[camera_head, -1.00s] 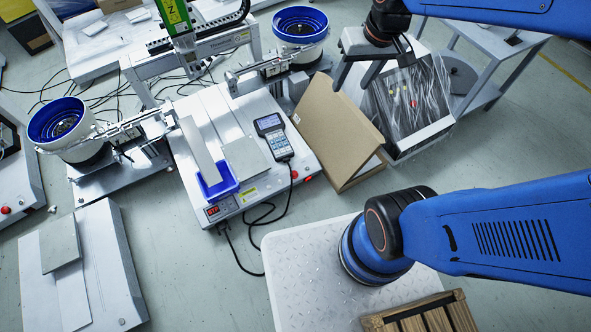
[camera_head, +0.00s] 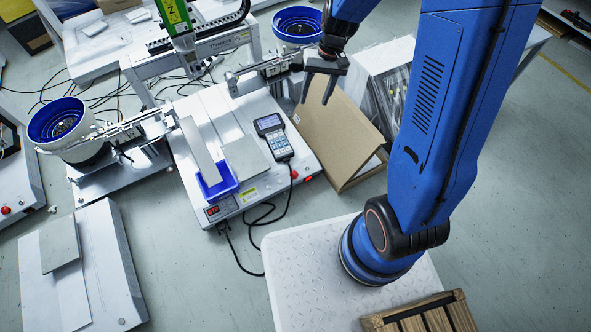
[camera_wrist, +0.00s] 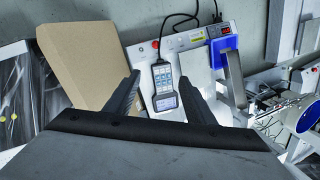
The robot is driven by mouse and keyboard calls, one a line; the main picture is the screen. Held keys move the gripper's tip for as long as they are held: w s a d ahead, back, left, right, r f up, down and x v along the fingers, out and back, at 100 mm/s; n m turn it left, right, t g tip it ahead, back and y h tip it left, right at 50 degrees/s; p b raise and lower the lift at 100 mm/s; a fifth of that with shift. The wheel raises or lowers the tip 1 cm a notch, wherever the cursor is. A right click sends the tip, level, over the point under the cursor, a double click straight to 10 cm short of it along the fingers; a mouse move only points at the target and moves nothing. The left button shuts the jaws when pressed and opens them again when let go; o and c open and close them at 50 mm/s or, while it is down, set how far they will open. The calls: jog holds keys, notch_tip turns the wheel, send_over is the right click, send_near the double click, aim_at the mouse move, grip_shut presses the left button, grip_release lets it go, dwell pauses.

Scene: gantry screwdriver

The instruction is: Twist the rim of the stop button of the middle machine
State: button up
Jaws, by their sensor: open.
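The middle machine (camera_head: 266,196) is a grey-white bench unit with a gantry, its front edge facing me. Its stop button (camera_head: 307,178) is a small red spot at the front right corner. In the wrist view the red stop button (camera_wrist: 155,44) shows beyond my fingers, near the cardboard's edge. The button's rim is too small to make out. My gripper (camera_head: 315,101) is open and empty, above the back right part of the machine and the cardboard. In the wrist view its fingers (camera_wrist: 160,82) lie either side of the handheld pendant (camera_wrist: 163,85), which appears beneath.
A folded cardboard sheet (camera_head: 338,130) leans right of the machine. The pendant's black cable (camera_head: 291,200) hangs over the front edge. A blue bin (camera_head: 217,188) sits front left on the machine. A plastic-wrapped box (camera_head: 385,85) stands right, partly behind my arm. Another red button (camera_head: 5,210) is far left.

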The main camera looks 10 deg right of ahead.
notch_tip(320, 180, down, 12)
jog(key=w+a+g, duration=0.1)
jog(key=w+g, duration=0.1)
jog(key=w, duration=0.1)
jog(key=m, duration=0.1)
send_near(295, 173)
jog(key=shift+m+g+y, duration=0.3)
jog(key=shift+g, duration=0.1)
jog(key=x, duration=0.8)
jog(key=shift+w+d+f, duration=0.15)
jog(key=shift+w+f, duration=0.15)
jog(key=shift+w, duration=0.05)
jog(key=shift+c, duration=0.3)
